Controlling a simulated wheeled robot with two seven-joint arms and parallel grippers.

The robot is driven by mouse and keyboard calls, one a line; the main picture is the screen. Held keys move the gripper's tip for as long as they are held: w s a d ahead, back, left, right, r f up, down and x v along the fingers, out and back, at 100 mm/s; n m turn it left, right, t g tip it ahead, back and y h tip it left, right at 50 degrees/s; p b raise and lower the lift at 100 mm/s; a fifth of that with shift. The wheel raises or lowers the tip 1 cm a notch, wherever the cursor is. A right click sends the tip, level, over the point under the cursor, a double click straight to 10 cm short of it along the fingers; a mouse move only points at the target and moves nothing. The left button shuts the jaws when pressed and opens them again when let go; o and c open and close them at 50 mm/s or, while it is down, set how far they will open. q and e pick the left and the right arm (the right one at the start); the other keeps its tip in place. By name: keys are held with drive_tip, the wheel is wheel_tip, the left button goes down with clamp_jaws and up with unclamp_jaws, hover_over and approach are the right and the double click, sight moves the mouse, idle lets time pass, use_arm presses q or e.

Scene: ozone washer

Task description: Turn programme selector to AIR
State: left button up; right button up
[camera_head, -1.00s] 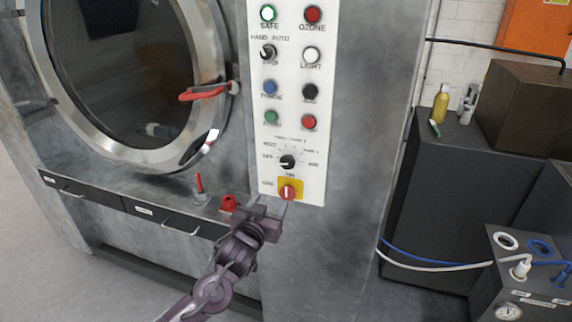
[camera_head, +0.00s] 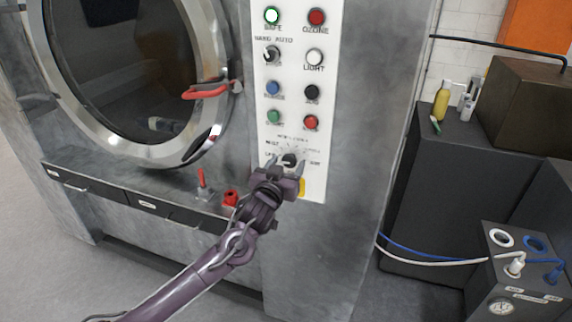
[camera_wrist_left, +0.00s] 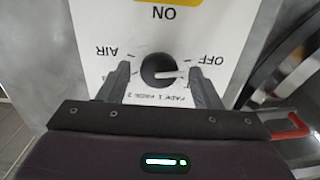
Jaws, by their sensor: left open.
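The programme selector (camera_head: 289,159) is a round black knob on the white control panel (camera_head: 312,185). In the left wrist view the knob (camera_wrist_left: 158,70) appears upside down, with AIR at left and OFF at right. Its white pointer line faces right, on the OFF side. My left gripper (camera_head: 286,165) is open in front of the knob, coming from below. In the left wrist view its fingers (camera_wrist_left: 160,80) stand on either side of the knob with gaps; I cannot tell how far they reach over it. My right gripper is not in view.
A yellow plate (camera_head: 302,188) lies just below the selector, its red switch hidden by my gripper. Buttons, such as a red one (camera_head: 310,122), sit above. The washer door's red handle (camera_head: 206,91) juts out at left. A ledge with a red fitting (camera_head: 230,198) is lower left.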

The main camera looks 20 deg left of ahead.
use_arm(q)
drive_tip(key=shift+d, duration=0.1)
drive_tip(key=shift+c, duration=0.2)
drive_tip(key=c, duration=0.7)
drive_tip(key=shift+c, duration=1.1)
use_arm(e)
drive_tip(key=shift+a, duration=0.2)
